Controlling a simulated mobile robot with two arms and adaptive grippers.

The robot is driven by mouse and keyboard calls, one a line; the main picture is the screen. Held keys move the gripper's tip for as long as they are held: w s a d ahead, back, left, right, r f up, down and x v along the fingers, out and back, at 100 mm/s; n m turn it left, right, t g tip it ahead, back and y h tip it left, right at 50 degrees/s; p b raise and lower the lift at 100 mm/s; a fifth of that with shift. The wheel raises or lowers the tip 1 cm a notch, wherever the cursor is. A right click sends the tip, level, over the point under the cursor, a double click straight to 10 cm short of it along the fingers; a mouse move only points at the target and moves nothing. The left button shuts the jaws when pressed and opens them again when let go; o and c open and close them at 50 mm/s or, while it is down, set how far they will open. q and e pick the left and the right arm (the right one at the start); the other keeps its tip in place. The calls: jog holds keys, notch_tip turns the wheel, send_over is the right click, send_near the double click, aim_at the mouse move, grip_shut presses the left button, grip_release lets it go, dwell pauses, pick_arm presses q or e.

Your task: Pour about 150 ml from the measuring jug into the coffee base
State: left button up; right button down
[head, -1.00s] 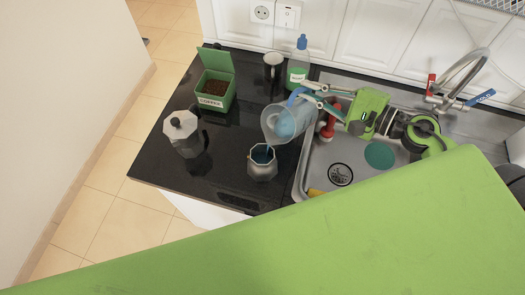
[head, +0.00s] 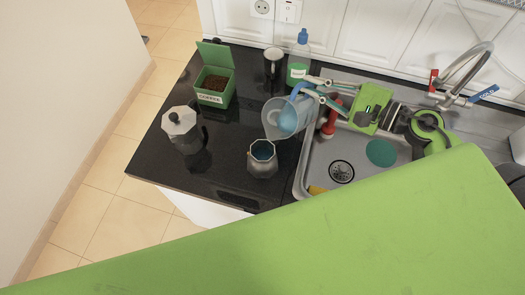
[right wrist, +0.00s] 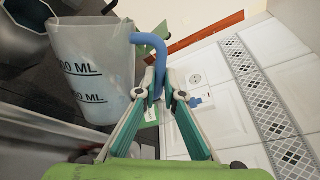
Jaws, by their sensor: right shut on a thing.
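The measuring jug (head: 272,119), clear with a blue handle, is held tilted above the counter, with blue liquid inside. It also shows in the right wrist view (right wrist: 95,62), with ML markings. My right gripper (head: 309,89) is shut on its handle; the grip also shows in the right wrist view (right wrist: 165,72). The coffee base (head: 262,166), a metal octagonal pot, stands open and upright on the counter just below the jug's mouth, with blue liquid inside. No stream shows between them. My left gripper is not in view.
A moka pot (head: 182,130) stands at the left of the black counter (head: 225,140). An open green coffee box (head: 213,88), a mug (head: 273,62) and a soap bottle (head: 299,62) stand behind. The sink (head: 330,172) is to the right, with a red object (head: 331,120) at its left edge.

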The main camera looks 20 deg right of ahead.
aim_at(314, 101)
jog(key=d+f+m+b, duration=0.1)
jog(key=w+f+m+b, duration=0.1)
jog(key=shift+w+d+f+y, duration=0.1)
jog(key=shift+d+f+y, duration=0.2)
jog(key=shift+d+f, duration=0.1)
jog(key=shift+w+r+m, duration=0.1)
jog(key=shift+r+m, duration=0.15)
jog(key=shift+m, duration=0.05)
jog(key=shift+d+f, duration=0.1)
jog(key=shift+f, duration=0.1)
pick_arm(q)
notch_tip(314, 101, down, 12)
jog(key=b, duration=0.8)
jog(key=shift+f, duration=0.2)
pick_arm(e)
jog(key=w+d+f+m+y, duration=0.1)
jog(key=w+d+f+m, duration=0.2)
jog(key=d+f+m, duration=0.2)
jog(key=m, duration=0.2)
jog(key=shift+d+f+m+y, duration=0.15)
jog(key=shift+m+y, duration=0.15)
